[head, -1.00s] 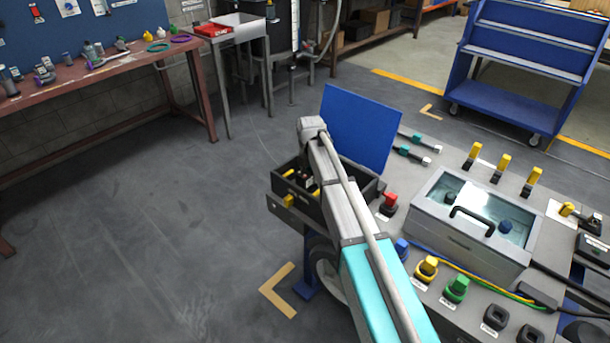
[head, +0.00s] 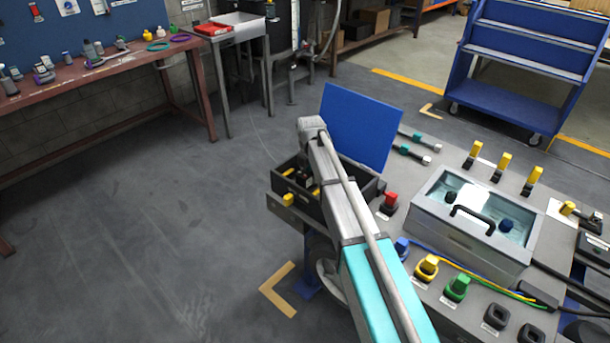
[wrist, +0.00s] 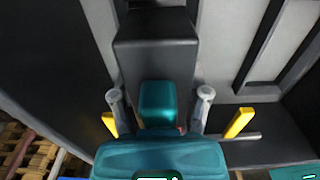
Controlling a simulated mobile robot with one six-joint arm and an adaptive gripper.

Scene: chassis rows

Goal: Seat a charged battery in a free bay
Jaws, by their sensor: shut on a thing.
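In the wrist view, my gripper (wrist: 160,95) has its two grey fingertips on either side of a small teal block (wrist: 157,103). The fingers are shut on this block, which appears to be part of the larger teal battery (wrist: 160,155) below it. A green-outlined display shows on the battery at the picture's bottom edge. A dark block (wrist: 155,55) stands just beyond the teal block; whether they touch cannot be told. Yellow levers (wrist: 240,122) show on both sides. In the head view my arm hides the gripper and battery. No bay can be identified for certain.
In the head view an open dark box (head: 290,205) with a raised blue lid (head: 358,130) lies beside my arm. A windowed case (head: 470,235), a red button (head: 389,202) and colored connectors crowd the bench to the right. Open floor lies left.

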